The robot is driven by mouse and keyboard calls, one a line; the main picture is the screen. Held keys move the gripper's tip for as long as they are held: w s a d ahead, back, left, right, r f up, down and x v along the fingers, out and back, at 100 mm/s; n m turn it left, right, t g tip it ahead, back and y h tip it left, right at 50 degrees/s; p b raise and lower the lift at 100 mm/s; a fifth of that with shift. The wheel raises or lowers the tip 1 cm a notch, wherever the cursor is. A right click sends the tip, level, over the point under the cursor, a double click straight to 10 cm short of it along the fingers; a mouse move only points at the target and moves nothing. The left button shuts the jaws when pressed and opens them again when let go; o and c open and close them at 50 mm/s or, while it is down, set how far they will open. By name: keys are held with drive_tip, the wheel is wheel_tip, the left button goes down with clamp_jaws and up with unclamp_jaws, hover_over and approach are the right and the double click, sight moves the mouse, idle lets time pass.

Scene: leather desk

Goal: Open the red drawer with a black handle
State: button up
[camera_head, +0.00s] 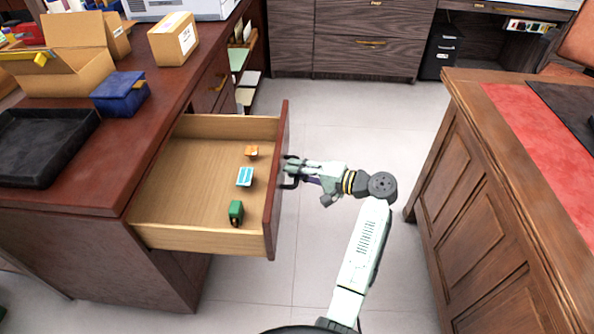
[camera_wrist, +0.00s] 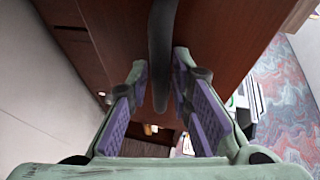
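The red-brown drawer (camera_head: 278,190) is pulled well out of the left desk in the head view, its light wooden inside (camera_head: 185,200) exposed. Its black handle (camera_head: 289,184) is on the drawer's front; the wrist view shows it as a dark curved bar (camera_wrist: 161,60). My gripper (camera_head: 294,171) is at the handle, with a finger on each side of it. In the wrist view, the fingers of my gripper (camera_wrist: 160,65) stand apart, with gaps between the purple pads and the bar. The fingertips are close to the bar; whether either touches it is unclear.
Inside the drawer lie a green object (camera_head: 236,211), a blue-and-white item (camera_head: 244,176) and a small orange item (camera_head: 251,151). A black tray (camera_head: 45,150) and boxes stand on the left desk. Another wooden desk (camera_head: 480,200) is at right, with clear floor (camera_head: 350,125) between.

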drive_tip(key=v, duration=1.2)
